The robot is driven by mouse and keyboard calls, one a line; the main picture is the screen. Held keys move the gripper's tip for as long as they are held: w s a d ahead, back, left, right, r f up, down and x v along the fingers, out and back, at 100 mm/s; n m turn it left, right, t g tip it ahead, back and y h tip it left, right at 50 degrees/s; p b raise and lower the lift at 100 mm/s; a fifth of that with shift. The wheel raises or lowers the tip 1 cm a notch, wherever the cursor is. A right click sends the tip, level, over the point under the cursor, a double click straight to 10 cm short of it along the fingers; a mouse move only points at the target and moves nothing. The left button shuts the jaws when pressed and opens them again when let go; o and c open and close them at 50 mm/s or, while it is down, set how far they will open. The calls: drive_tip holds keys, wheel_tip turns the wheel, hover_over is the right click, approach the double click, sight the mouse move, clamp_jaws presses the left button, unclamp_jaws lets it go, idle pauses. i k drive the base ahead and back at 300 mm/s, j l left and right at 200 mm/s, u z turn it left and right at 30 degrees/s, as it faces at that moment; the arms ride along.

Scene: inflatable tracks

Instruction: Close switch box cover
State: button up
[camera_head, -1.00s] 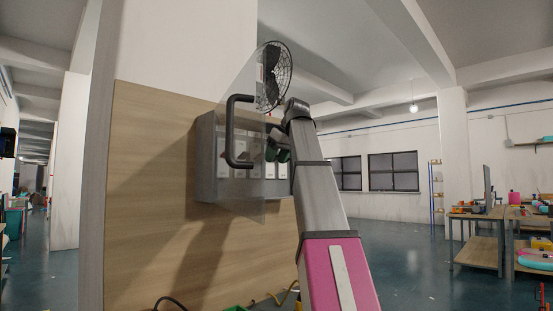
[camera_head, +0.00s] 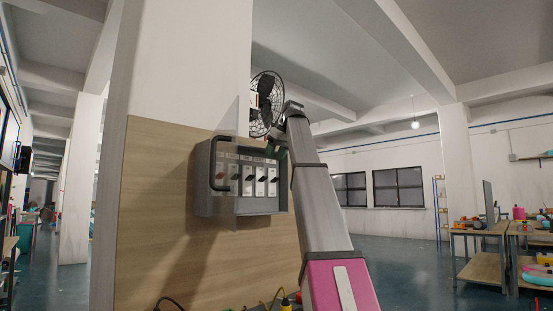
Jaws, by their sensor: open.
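The grey switch box (camera_head: 203,178) is fixed to the wooden panel, with a row of switches (camera_head: 248,180) facing me. Its clear cover (camera_head: 233,122) stands out from the box front, partly open, and its edges are faint. The black cover handle (camera_head: 214,165) shows upright in front of the box's left part. My gripper (camera_head: 278,146) is at the box's upper right, to the right of the handle and apart from it. It is open; its fingers are small, dark and partly hidden by my arm.
The wooden panel (camera_head: 160,210) stands on a wall beside a pillar. A black fan (camera_head: 266,103) is above and behind the box. Cables (camera_head: 268,300) lie low in front. Workbenches (camera_head: 480,260) stand at the right, with open floor between.

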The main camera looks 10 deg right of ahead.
sight(220, 197)
drive_tip(key=k+l, duration=0.75)
drive_tip(key=k, duration=0.1)
